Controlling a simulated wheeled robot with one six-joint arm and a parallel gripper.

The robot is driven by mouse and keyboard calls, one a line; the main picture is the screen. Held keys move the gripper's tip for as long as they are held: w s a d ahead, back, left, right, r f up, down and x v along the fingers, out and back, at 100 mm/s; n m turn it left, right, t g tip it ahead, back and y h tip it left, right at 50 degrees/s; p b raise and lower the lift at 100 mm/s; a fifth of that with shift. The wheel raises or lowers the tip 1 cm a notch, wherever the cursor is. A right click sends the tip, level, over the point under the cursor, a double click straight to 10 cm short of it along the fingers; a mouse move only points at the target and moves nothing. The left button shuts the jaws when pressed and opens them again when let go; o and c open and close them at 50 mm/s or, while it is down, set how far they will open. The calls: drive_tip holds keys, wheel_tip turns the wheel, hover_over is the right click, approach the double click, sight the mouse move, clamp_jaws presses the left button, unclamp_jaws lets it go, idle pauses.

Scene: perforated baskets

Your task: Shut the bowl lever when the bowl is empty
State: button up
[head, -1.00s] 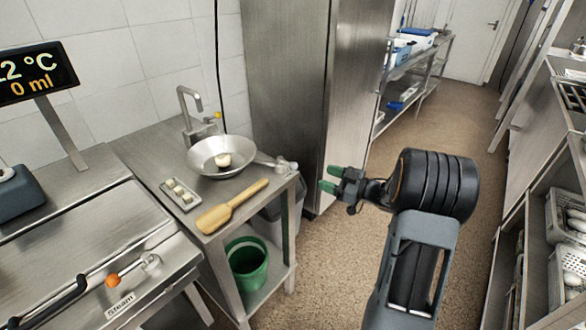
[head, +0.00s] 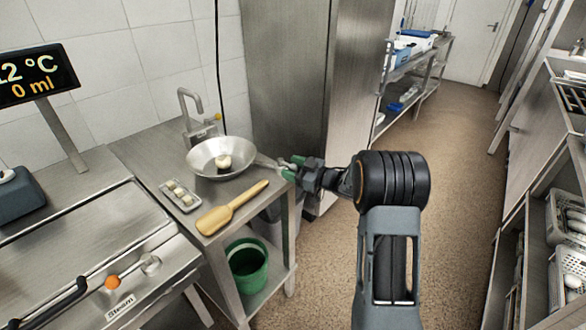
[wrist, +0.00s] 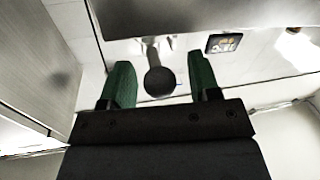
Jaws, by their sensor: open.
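The metal bowl (head: 207,165) sits on the steel side table under the tap, and a round whitish lump (head: 223,161) lies in it. The bowl lever (head: 266,162) sticks out to the right of the bowl; its outer end is hidden by my gripper. My gripper (head: 291,167) is open, its green fingers at the lever's end. In the wrist view a dark round knob (wrist: 160,81) on a pale stem shows between the open fingers (wrist: 158,85). I cannot tell whether they touch it.
A wooden paddle (head: 232,208) and a small tray (head: 189,202) with pale pieces lie in front of the bowl. The tap (head: 190,118) stands behind it. A green bucket (head: 247,267) is below. A display (head: 33,76) reads 0 ml. The floor at right is free.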

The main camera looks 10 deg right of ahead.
sight(282, 182)
drive_tip(key=c, duration=0.9)
drive_tip(key=m+t+h+b, duration=0.1)
drive_tip(key=a+t+h+b, duration=0.1)
drive_tip(key=m+h, duration=0.1)
drive_tip(key=shift+s+a+f+m+t+b, duration=0.15)
drive_tip(key=shift+s+f+m+t+b, duration=0.15)
drive_tip(key=shift+s+t+b, duration=0.1)
drive_tip(key=m+t+h+b, duration=0.1)
drive_tip(key=h+b, duration=0.1)
drive_tip(key=a+m+t+h+b, duration=0.1)
drive_tip(key=h+b, duration=0.1)
drive_tip(key=shift+s+a+f+m+b, duration=0.15)
drive_tip(key=shift+f+m+b, duration=0.05)
drive_tip(key=shift+m+b, duration=0.1)
drive_tip(key=m+h+b, duration=0.1)
drive_tip(key=h+b, duration=0.1)
drive_tip(key=a+m+h+b, duration=0.1)
drive_tip(key=h+b, duration=0.1)
drive_tip(key=b, duration=0.1)
drive_tip(key=shift+a+r+m+t, duration=0.1)
drive_tip(key=shift+r+m+t, duration=0.05)
drive_tip(key=shift+m+t, duration=0.25)
drive_tip(key=shift+a+r+m+h+b, duration=0.15)
drive_tip(key=shift+a+m+h+b, duration=0.1)
drive_tip(key=shift+m+h+b, duration=0.4)
drive_tip(key=shift+a+r+m+h+b, duration=0.1)
drive_tip(key=shift+a+m+h+b, duration=0.2)
drive_tip(key=shift+h, duration=0.65)
drive_tip(key=shift+m+h, duration=0.25)
drive_tip(key=shift+h, duration=0.15)
